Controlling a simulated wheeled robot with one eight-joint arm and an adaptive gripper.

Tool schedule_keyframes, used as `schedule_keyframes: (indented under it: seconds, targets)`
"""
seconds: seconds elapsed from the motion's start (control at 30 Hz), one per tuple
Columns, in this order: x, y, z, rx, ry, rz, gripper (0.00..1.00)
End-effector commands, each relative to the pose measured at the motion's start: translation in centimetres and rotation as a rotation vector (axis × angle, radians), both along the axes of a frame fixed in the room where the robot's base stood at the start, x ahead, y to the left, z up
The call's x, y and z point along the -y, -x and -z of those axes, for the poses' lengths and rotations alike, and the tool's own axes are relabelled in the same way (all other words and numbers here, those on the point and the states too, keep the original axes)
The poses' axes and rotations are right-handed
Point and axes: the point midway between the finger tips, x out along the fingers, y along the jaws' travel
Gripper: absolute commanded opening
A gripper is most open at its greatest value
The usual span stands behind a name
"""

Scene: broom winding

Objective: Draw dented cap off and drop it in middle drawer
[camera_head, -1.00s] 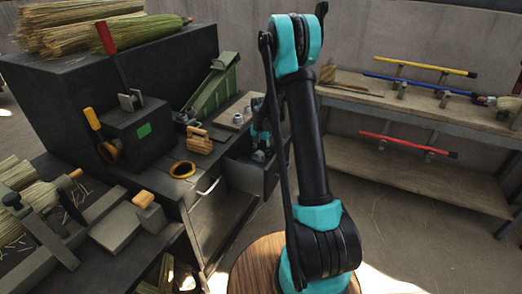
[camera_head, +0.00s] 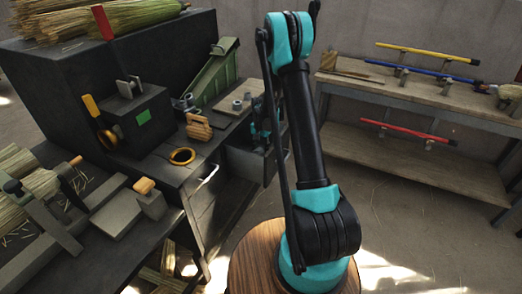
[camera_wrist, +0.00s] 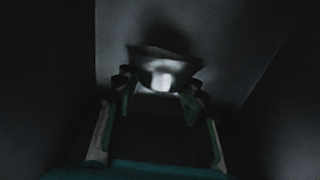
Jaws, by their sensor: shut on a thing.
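My gripper (camera_wrist: 160,88) is low in a dark, grey-walled space, which fits the open drawer (camera_head: 244,165) under the bench. Its fingers are closed around a pale, shiny metal piece, seemingly the dented cap (camera_wrist: 162,79). The piece is blurred and dim, so I cannot make out a dent. In the head view my gripper (camera_head: 261,135) is small and dark at the open drawer, partly behind my arm, and the cap in it cannot be made out. I cannot tell from the view which drawer level this is.
Small grey cylinders (camera_head: 238,104) stand on a board on the bench. A yellow ring (camera_head: 182,156), a wooden clamp (camera_head: 199,127) and a green sloped fixture (camera_head: 212,80) are nearby. Coloured handles lie on the rack (camera_head: 415,104) at right. Floor between bench and rack is clear.

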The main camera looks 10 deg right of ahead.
Motion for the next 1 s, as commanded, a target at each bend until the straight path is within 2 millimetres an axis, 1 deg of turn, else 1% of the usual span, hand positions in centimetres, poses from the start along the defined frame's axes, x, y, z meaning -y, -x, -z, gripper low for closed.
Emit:
schedule_keyframes:
  seconds: [0.1, 0.13, 0.3, 0.5, 0.57, 0.7, 0.8, 1.0]
  targets:
    - [0.00, 0.00, -0.01, 0.000, 0.000, 0.000, 0.20]
    - [0.00, 0.00, -0.01, 0.000, 0.000, 0.000, 0.44]
    - [-0.01, 0.01, -0.02, 0.000, 0.000, 0.000, 0.65]
    - [-0.01, 0.01, -0.02, 0.000, 0.000, 0.000, 0.65]
    - [-0.01, 0.01, -0.02, 0.000, 0.000, 0.000, 0.71]
    - [-0.01, 0.01, -0.02, 0.000, 0.000, 0.000, 0.88]
    - [-0.01, 0.01, -0.02, 0.000, 0.000, 0.000, 0.99]
    - [-0.01, 0.01, -0.02, 0.000, 0.000, 0.000, 0.99]
